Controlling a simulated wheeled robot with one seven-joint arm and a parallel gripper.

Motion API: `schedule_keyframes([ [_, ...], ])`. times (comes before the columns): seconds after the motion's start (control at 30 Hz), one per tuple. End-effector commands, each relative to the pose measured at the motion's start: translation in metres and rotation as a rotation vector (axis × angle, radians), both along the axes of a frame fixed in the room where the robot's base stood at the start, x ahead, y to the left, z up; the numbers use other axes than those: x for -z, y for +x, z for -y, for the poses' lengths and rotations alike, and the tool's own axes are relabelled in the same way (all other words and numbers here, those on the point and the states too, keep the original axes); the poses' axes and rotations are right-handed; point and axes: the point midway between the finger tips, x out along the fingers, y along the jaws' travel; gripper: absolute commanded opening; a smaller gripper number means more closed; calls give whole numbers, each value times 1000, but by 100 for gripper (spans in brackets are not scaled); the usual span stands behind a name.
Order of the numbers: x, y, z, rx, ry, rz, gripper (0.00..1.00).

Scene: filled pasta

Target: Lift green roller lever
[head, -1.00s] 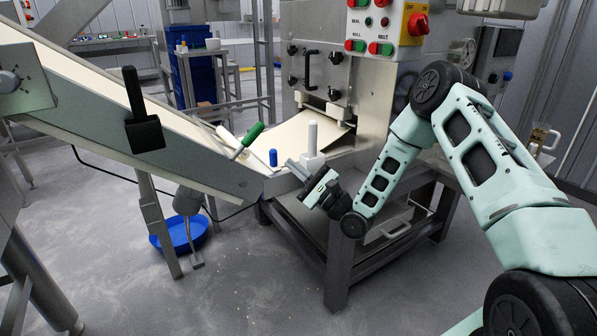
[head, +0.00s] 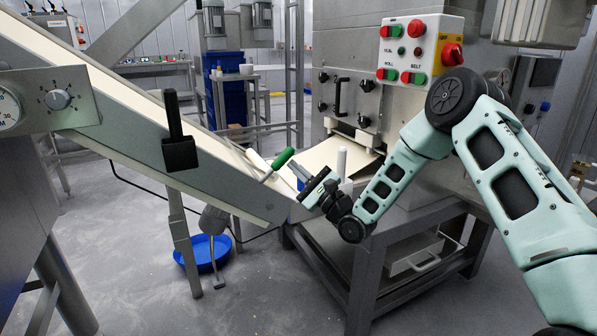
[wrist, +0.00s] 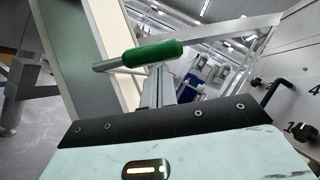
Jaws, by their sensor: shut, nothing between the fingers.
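The green roller lever (head: 278,163) is a green handle on a thin metal rod, tilted up to the right, beside the lower end of the conveyor. In the wrist view the green handle (wrist: 153,53) lies across the upper middle, just beyond my fingers. My gripper (head: 298,172) is just right of the lever in the head view, pointing up and left toward it. It is shut and empty. In the wrist view the closed fingers (wrist: 158,85) point at the green handle. Whether they touch it I cannot tell.
A blue-handled piece is mostly hidden behind my gripper. A white upright handle (head: 341,162) stands close right of it. The sloping conveyor (head: 150,110) with a black handle (head: 178,140) lies left. The machine with its control panel (head: 420,50) is behind. A blue bowl (head: 203,252) is on the floor.

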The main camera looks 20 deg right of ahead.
Motion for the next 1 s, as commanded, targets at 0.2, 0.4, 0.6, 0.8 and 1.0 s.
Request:
schedule_keyframes([
  [0.2,-5,0,-1,0,-27,4,0],
  [0.4,-7,0,-2,-1,-62,9,0],
  [0.6,-12,-1,-4,-1,-96,16,0],
  [0.8,-23,-1,-8,-3,-183,27,0],
  [1.0,-39,-2,-16,-3,-342,47,0],
])
